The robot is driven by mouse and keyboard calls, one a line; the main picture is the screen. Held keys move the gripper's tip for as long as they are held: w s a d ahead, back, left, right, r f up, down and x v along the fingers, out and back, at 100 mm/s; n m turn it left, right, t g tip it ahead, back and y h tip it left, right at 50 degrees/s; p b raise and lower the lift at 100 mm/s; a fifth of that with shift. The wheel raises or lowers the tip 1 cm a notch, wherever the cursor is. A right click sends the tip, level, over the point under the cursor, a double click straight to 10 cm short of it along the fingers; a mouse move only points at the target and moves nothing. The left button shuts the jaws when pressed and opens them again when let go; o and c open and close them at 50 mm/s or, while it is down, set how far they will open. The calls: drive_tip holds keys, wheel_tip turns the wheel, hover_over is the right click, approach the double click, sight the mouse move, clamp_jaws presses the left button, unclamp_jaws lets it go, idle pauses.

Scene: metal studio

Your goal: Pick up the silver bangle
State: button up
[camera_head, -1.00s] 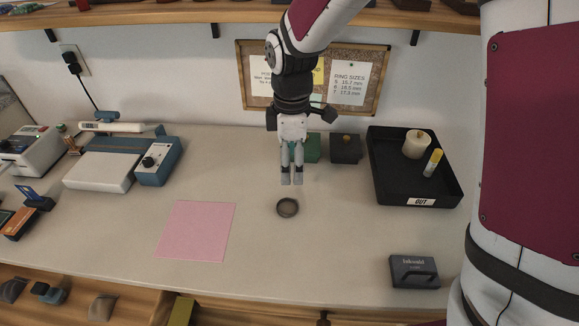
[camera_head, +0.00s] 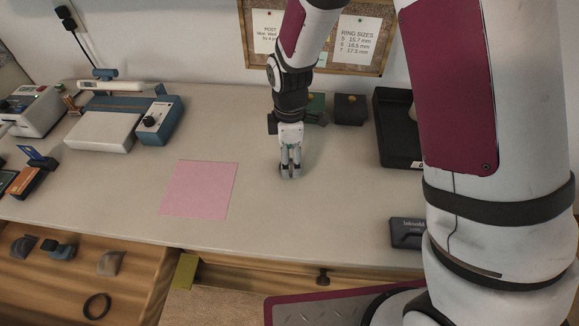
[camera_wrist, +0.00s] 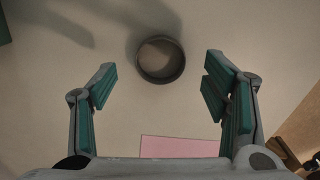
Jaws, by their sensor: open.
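The bangle (camera_wrist: 161,79) is a dull grey-brown ring lying flat on the worktop, seen in the wrist view. It lies ahead of my gripper's fingertips, roughly midway between the left and right fingers, and neither finger touches it. My gripper (camera_head: 290,172) points down low over the worktop in the head view, its green-padded fingers (camera_wrist: 159,84) spread apart and empty in the wrist view.
A pink sheet (camera_head: 199,190) lies left of my gripper. A black tray (camera_head: 394,158) and a dark box (camera_head: 350,109) stand right and behind. A dark block (camera_head: 406,233) sits near the front edge. An open drawer below holds another dark ring (camera_head: 97,306). The worktop around my gripper is clear.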

drive_tip(key=shift+f, duration=1.3)
drive_tip(key=c, duration=1.2)
drive_tip(key=shift+r, duration=0.15)
